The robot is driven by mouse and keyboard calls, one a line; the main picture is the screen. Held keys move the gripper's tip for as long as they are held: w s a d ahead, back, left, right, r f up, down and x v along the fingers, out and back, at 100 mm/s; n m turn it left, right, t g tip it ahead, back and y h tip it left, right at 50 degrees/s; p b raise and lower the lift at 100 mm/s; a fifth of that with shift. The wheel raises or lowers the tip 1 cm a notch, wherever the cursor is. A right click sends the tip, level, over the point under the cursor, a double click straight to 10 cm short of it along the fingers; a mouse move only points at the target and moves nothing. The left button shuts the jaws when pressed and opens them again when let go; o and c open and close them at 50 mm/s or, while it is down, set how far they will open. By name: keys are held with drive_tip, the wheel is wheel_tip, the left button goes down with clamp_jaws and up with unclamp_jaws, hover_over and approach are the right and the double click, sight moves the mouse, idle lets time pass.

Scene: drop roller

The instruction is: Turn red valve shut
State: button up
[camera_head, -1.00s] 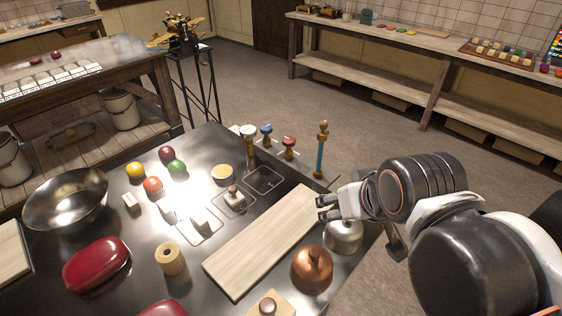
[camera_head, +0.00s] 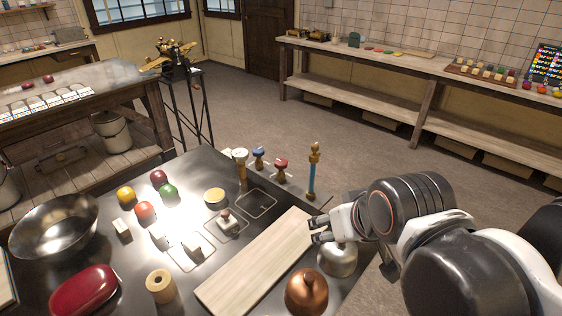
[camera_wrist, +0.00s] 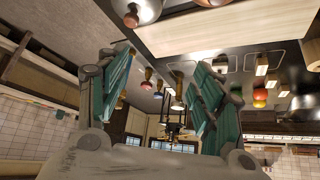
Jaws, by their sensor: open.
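The red valve (camera_head: 281,165) has a red knob on a brass stem and stands at the far right edge of the dark metal table, right of a blue valve (camera_head: 258,154). In the wrist view the red knob (camera_wrist: 146,85) shows between my fingers, in the distance and upside down. My gripper (camera_head: 318,229) is open and empty, nearer to me than the red valve and apart from it, beside the right end of the wooden board. Its two fingers also spread apart in the wrist view (camera_wrist: 165,62).
A blue and brass post (camera_head: 313,175) stands just right of the red valve, and a white-topped valve (camera_head: 240,160) to its left. A silver bell-shaped object (camera_head: 338,260) sits close below my gripper, with a copper one (camera_head: 307,291) nearer. A wooden board (camera_head: 255,262) lies left.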

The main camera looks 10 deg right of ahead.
drive_tip(key=w+r+g+p, duration=0.2)
drive_tip(key=w+r, duration=0.6)
drive_tip(key=w, duration=0.3)
drive_tip(key=m+g+p, duration=0.2)
drive_tip(key=g+p, duration=0.3)
drive_tip(key=p, duration=0.1)
hover_over(281, 161)
wheel_tip(281, 161, down, 11)
wheel_tip(281, 161, down, 14)
drive_tip(key=shift+r+b, duration=0.1)
drive_tip(key=shift+b, duration=1.05)
drive_tip(key=c, duration=1.1)
